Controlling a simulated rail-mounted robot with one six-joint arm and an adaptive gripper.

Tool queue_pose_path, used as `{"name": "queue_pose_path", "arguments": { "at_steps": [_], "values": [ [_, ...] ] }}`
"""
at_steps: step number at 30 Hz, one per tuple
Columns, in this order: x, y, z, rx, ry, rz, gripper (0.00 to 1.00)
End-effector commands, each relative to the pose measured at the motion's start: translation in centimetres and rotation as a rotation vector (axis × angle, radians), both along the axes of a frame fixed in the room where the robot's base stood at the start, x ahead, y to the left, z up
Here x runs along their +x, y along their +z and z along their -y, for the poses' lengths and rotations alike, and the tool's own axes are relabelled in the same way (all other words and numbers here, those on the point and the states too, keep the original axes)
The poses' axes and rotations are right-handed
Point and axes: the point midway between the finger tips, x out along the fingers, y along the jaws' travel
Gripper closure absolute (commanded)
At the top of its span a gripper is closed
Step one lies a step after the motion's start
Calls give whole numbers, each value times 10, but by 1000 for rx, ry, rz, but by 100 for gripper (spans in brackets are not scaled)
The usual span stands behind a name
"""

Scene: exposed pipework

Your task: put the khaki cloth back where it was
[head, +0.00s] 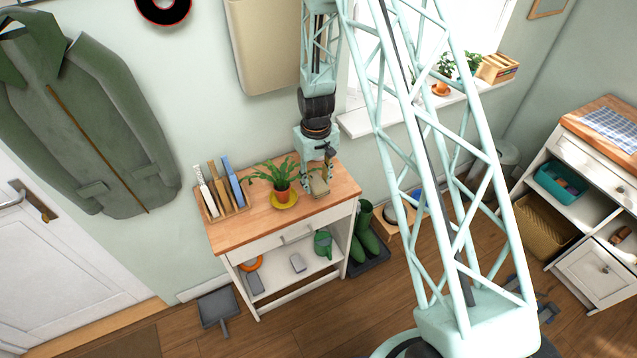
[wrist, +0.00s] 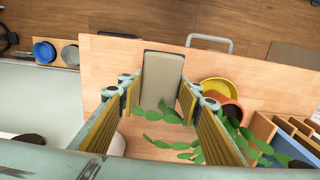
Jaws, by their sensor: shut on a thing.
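The khaki cloth (head: 320,187) looks like a flat, folded rectangle at the right part of the wooden cabinet top (head: 240,232). My gripper (head: 318,178) points down over it. In the wrist view the cloth (wrist: 162,80) lies between the two fingertips of my gripper (wrist: 159,98), which are shut on it. The cabinet top (wrist: 110,58) is beneath it. I cannot tell whether the cloth touches the top or hangs just above it.
A potted plant (head: 282,190) on a yellow saucer (head: 285,202) stands just left of my gripper; its leaves reach near the fingers in the wrist view (wrist: 185,147). A wooden rack (head: 232,208) with upright items stands farther left. The front of the top is clear.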

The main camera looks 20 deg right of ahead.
Motion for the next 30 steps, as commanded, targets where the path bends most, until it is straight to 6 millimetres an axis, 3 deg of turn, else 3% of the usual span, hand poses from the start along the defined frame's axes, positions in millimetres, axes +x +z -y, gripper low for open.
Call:
{"name": "queue_pose_path", "arguments": {
  "at_steps": [7,20,30],
  "values": [
    [19,-2,13,0,-1,1,78],
    [20,-3,13,0,0,0,78],
    [19,-21,13,0,0,-2,78]
  ]
}}
